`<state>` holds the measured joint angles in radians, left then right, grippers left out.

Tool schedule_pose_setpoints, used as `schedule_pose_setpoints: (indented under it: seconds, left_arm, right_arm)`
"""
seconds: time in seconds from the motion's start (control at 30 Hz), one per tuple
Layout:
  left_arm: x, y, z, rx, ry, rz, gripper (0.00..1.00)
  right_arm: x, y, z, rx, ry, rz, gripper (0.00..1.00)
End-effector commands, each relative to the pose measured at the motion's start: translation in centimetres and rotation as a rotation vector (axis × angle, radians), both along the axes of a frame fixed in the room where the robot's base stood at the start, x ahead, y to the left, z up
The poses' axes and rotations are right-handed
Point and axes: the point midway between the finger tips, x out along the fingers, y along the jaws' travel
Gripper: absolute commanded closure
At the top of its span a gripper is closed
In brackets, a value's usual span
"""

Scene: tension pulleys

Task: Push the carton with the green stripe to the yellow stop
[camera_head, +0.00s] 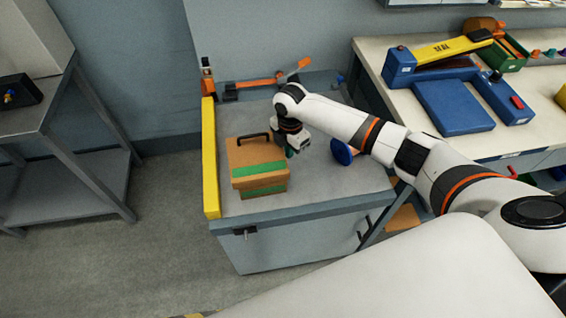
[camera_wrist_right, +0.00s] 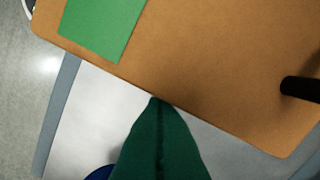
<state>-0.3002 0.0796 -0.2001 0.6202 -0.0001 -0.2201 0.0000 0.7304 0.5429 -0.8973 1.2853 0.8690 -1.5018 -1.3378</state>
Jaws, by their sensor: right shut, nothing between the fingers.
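The brown carton (camera_head: 247,154) has a green stripe over its top and front and a black handle. It sits on the grey cabinet top (camera_head: 310,185). The yellow stop (camera_head: 210,165) runs along the left edge of that top, with a narrow gap to the carton. My right gripper (camera_head: 290,152) is shut and empty at the carton's right side. In the right wrist view its green fingertips (camera_wrist_right: 158,100) meet the edge of the carton (camera_wrist_right: 210,65); whether they touch it is hard to tell. My left gripper is not in view.
An orange-handled tool (camera_head: 262,82) lies along the back of the cabinet top. A blue round thing (camera_head: 342,152) is partly behind my right arm. A bench with a blue sealer (camera_head: 455,100) stands right, a metal table (camera_head: 75,140) left.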

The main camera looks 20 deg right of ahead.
Motion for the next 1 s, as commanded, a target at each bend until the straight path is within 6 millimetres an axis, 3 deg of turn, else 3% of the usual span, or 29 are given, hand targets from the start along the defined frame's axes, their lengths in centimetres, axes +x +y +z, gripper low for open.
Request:
schedule_pose_setpoints:
  seconds: [1.0]
  left_arm:
    - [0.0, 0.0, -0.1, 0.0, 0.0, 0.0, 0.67]
  right_arm:
    - [1.2, 5.0, 0.0, 0.0, 0.0, 0.0, 1.0]
